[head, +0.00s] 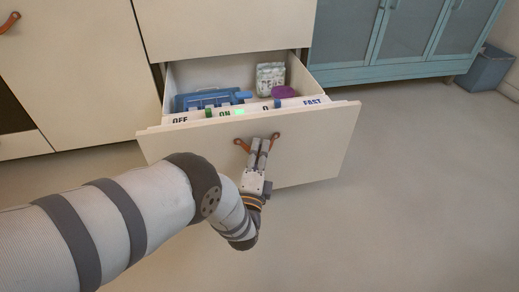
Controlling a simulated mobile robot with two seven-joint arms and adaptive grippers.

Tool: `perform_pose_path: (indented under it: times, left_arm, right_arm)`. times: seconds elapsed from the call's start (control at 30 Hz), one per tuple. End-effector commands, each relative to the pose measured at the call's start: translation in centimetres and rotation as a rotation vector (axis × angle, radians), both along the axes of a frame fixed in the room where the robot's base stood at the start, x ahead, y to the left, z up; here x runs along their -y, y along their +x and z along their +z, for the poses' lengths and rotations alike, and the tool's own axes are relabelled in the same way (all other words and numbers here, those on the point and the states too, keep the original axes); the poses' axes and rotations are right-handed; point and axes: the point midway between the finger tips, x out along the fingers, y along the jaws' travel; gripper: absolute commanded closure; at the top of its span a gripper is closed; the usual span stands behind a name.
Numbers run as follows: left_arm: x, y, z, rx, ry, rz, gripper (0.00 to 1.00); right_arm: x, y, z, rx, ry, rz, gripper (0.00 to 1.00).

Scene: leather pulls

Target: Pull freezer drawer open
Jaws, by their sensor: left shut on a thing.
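The freezer drawer (315,145) is a cream front pulled out from the cabinet, with its inside showing. A brown leather pull (241,144) is fixed near the top middle of its front. My left gripper (260,146) is shut on the leather pull, and its fingers hide the pull's middle. Inside the drawer are a blue container (212,98), a white patterned bag (270,78) and a purple item (284,92). A strip along the front edge reads OFF, ON and FAST. My right gripper is not in view.
A cream cabinet (70,70) with another leather pull (9,23) stands at the left. A closed drawer front (225,25) is above. A teal cabinet (405,40) and a blue-grey bin (487,70) stand at the right. The floor in front and at the right is clear.

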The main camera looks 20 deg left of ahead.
Motion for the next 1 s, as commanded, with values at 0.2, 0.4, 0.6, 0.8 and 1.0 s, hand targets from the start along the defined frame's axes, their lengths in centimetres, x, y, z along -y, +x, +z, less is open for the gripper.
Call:
perform_pose_path:
  times: [0.2,0.4,0.6,0.8,1.0]
  left_arm:
    - [0.0,-0.1,-0.4,-0.013,0.002,-0.001,0.80]
    - [0.0,-0.1,-0.2,-0.007,0.001,-0.001,0.80]
    - [0.1,-0.4,-0.3,-0.006,0.000,-0.001,0.80]
    - [1.1,-4.9,-1.2,-0.012,0.001,-0.004,0.80]
    - [1.9,-9.6,-2.0,-0.011,0.001,-0.003,0.80]
  right_arm:
    - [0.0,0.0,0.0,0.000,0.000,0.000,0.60]
    - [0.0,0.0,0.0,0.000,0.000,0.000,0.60]
    - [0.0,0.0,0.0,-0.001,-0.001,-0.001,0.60]
    - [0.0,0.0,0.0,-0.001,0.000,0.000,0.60]
    - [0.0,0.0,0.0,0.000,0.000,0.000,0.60]
